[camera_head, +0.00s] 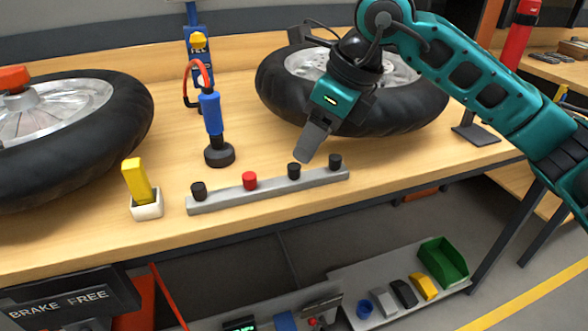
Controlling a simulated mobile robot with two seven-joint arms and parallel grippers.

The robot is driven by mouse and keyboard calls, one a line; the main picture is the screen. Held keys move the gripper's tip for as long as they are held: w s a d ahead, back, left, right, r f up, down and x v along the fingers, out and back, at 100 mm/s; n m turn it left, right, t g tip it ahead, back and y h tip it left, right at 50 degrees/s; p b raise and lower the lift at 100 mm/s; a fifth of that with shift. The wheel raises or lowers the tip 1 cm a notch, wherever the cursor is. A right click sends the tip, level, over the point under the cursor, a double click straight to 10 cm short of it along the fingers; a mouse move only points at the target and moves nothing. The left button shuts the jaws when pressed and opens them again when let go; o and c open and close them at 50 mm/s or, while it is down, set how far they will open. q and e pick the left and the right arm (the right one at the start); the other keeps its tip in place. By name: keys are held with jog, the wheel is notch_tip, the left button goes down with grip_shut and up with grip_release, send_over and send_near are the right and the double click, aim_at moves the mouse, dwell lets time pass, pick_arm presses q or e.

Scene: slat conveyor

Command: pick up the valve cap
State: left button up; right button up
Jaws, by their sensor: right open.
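A grey strip (225,200) lies near the front of the wooden bench and bears a row of small caps. One cap is red (250,180). The others are black: one at the left end (199,191), one right of the red cap (294,171), and one at the right end (335,161). The frame does not show which is the named valve cap. My right gripper (309,150) is open, pointing down just above and behind the two right-hand black caps, with nothing seen between its fingers. My left gripper is not in view.
A tyred wheel (415,110) lies behind my right gripper, another (120,120) at the left. A blue-handled pump (211,112) stands behind the strip. A white holder with a yellow block (148,210) sits left of it. A lower shelf holds a green bin (443,262).

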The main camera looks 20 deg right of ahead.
aim_at(295, 166)
jog(key=x, duration=0.5)
jog(key=shift+a, duration=0.3)
jog(key=shift+c, duration=0.3)
grip_shut()
